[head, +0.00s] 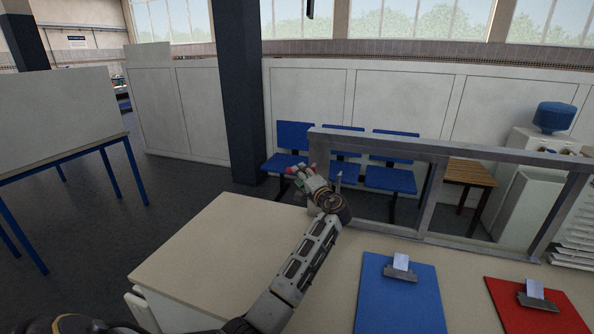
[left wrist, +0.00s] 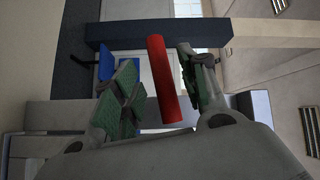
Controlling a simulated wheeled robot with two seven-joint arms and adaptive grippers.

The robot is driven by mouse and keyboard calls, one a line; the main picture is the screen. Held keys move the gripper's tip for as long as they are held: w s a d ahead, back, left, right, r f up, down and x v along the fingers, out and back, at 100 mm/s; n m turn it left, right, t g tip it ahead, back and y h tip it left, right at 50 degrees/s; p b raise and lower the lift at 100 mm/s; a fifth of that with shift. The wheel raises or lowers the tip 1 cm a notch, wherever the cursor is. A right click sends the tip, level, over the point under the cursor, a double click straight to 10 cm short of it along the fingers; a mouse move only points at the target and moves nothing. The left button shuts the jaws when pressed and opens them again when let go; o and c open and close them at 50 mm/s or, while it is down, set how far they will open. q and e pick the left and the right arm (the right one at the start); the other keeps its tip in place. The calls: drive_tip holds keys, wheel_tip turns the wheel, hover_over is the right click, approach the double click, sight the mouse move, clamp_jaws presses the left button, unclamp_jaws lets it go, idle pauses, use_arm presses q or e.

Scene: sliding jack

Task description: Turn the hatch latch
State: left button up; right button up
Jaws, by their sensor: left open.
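A red cylindrical handle (left wrist: 163,80), which looks like the hatch latch's grip, stands slightly tilted in the left wrist view. My left gripper (left wrist: 157,62) is open, with one green-padded finger on each side of the handle. A gap shows between the handle and the left finger; the right finger is closer, and I cannot tell whether it touches. In the head view my left gripper (head: 301,174) is at the left end of the grey metal hatch frame (head: 432,150). A little red shows by its fingers; the latch's mount is hidden there. My right gripper is not in view.
The frame stands along the back of a pale counter (head: 215,245). A blue clipboard (head: 400,300) and a red clipboard (head: 535,312) lie on the counter's right part. Beyond are blue chairs (head: 388,180), a dark pillar (head: 238,100) and a wooden table (head: 470,173). The counter's left part is clear.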

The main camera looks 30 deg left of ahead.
use_arm(q)
drive_tip(key=shift+p+x, duration=0.3)
drive_tip(key=shift+x, duration=1.7)
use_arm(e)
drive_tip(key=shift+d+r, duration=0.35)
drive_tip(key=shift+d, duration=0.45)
use_arm(q)
drive_tip(key=c, duration=0.9)
clamp_jaws()
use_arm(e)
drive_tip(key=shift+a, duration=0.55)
